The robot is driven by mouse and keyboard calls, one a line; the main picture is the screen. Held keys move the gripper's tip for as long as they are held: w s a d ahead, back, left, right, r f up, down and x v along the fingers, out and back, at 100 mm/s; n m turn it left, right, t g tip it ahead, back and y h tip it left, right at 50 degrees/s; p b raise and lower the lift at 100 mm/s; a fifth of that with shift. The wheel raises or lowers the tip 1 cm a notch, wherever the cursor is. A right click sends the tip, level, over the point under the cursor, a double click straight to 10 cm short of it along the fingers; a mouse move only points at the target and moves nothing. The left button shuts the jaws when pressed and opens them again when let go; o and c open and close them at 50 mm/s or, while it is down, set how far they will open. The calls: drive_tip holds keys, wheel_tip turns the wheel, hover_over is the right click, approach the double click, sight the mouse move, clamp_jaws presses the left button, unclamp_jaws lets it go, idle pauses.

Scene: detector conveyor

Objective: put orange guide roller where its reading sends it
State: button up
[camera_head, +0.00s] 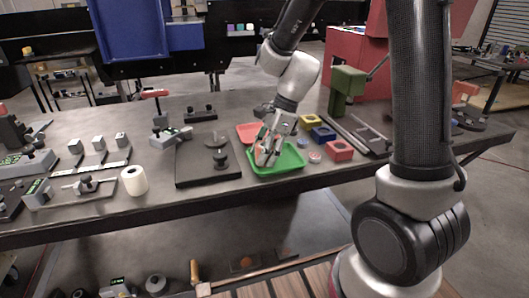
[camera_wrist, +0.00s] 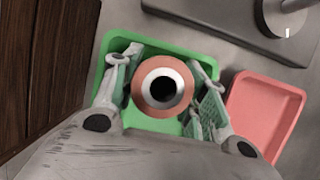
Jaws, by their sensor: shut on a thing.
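The orange guide roller (camera_wrist: 141,98) is a round orange ring with a white inner ring and a dark centre hole, seen end-on in the wrist view. My gripper (camera_wrist: 163,92) is shut on it, one finger on each side. The roller is over the green tray (camera_wrist: 112,46); I cannot tell whether it touches the tray floor. In the head view my gripper (camera_head: 266,153) points down into the green tray (camera_head: 291,166), and its fingers hide most of the roller.
A red tray (camera_head: 245,131) lies beside the green one and also shows in the wrist view (camera_wrist: 266,118). A dark plate device (camera_head: 207,178) stands at left. A white roll (camera_head: 134,181) stands near the front edge.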

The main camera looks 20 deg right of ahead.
drive_tip(key=o, duration=1.1)
drive_tip(key=v, duration=1.1)
drive_tip(key=s+d+r+n+t+h, duration=0.2)
drive_tip(key=s+d+n, duration=0.4)
drive_tip(key=s+n, duration=0.3)
drive_tip(key=s+d+r+n+t+h, duration=0.2)
drive_tip(key=s+d+r+n, duration=0.1)
drive_tip(key=s+d+n, duration=0.4)
drive_tip(key=s+n, duration=0.2)
drive_tip(key=s, duration=0.1)
drive_tip(key=shift+r, duration=0.4)
drive_tip(key=shift+d, duration=0.1)
